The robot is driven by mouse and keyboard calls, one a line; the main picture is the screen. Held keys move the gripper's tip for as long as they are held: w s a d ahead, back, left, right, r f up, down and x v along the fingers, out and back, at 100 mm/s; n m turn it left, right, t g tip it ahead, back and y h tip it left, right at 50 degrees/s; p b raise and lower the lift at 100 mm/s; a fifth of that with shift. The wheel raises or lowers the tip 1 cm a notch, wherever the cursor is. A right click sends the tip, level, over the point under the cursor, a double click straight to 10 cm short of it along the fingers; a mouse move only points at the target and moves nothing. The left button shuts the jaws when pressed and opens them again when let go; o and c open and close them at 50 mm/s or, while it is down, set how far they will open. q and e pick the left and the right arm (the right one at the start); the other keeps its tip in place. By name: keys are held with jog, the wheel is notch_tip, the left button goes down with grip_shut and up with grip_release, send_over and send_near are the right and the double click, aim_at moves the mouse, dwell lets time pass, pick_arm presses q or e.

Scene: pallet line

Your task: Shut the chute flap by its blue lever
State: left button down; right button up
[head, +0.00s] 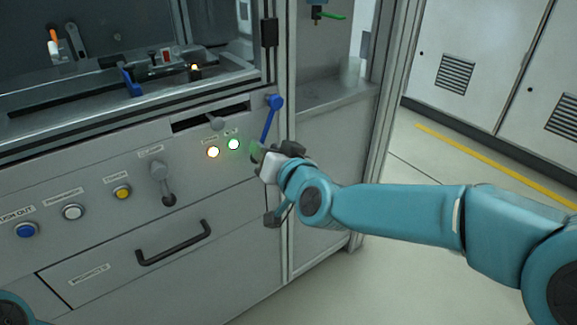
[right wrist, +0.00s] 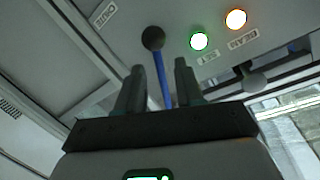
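The blue lever (head: 268,124) stands on the machine's front panel beside the corner post, its blue knob at the top. My right gripper (head: 259,154) is at its lower part, and the fingers partly hide it. In the right wrist view the blue shaft (right wrist: 162,78) shows between the two spread fingertips of my right gripper (right wrist: 158,75), with a dark round end beyond them. There is space beside the shaft, so the gripper looks open. I cannot make out the chute flap clearly. My left gripper is out of view.
A lit yellow lamp (head: 213,152) and a lit green lamp (head: 234,144) are left of the lever. A grey lever (head: 160,178), push buttons and a drawer handle (head: 174,243) are on the same panel. The floor at right (head: 400,163) is clear.

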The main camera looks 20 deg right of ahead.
jog(key=p+v, duration=0.2)
jog(key=v, duration=1.2)
jog(key=shift+p, duration=0.4)
jog(key=shift+w+f, duration=0.1)
notch_tip(320, 180, down, 25)
jog(key=d+g+h, duration=0.2)
jog(key=d+g, duration=0.1)
jog(key=g, duration=0.4)
jog(key=s+a+f+g+y, duration=0.15)
jog(key=s+f+g, duration=0.25)
jog(key=s+f, duration=0.5)
jog(key=s+a+f+g+y, duration=0.1)
jog(key=s+a+f+g, duration=0.25)
jog(key=s+f, duration=0.6)
notch_tip(320, 180, up, 27)
jog(key=w+p, duration=0.1)
jog(key=p, duration=2.8)
jog(key=shift+n+g, duration=0.35)
jog(key=shift+n, duration=0.05)
